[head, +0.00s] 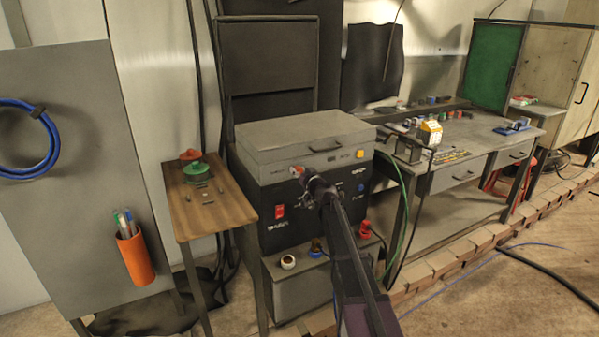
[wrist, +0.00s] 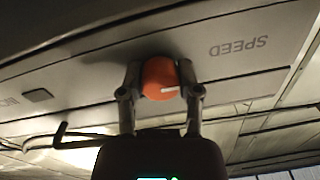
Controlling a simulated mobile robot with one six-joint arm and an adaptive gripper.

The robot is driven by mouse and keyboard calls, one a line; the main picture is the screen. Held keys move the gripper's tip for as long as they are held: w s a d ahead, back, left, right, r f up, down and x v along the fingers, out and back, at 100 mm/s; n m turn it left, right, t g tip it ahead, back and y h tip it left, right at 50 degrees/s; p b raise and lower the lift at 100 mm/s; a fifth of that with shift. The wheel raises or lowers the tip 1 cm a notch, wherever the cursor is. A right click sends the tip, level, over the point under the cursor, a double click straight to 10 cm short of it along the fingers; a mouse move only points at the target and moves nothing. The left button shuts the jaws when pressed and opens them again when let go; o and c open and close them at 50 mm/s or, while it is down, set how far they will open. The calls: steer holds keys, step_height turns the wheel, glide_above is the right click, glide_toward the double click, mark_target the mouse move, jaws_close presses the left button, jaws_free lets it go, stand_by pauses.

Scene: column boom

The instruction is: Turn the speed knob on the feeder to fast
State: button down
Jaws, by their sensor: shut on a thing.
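The feeder (head: 310,137) is a grey and black cabinet with a lid and a lettered front panel, in the middle of the head view. In the head view my gripper (head: 307,180) reaches the panel's upper part and partly hides the knob.
A dark handle (wrist: 75,132) stands out below left in the wrist view. A red switch (head: 279,210) is on the lower panel. A wooden side table (head: 218,212) with red and green items is left. A workbench (head: 470,140) with several small items is right.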

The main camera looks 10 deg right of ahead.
steer(key=m, duration=0.5)
steer(key=shift+w, duration=0.1)
steer(key=m, duration=0.4)
steer(key=shift+m, duration=0.4)
steer(key=m, duration=0.5)
steer(key=shift+m, duration=0.3)
steer(key=m, duration=0.4)
steer(key=shift+w+m+t, duration=0.1)
steer(key=shift+m+t, duration=0.2)
steer(key=m, duration=0.3)
steer(key=shift+m, duration=0.4)
steer(key=m, duration=0.4)
steer(key=shift+h, duration=0.4)
steer(key=m, duration=0.4)
steer(key=shift+m, duration=2.1)
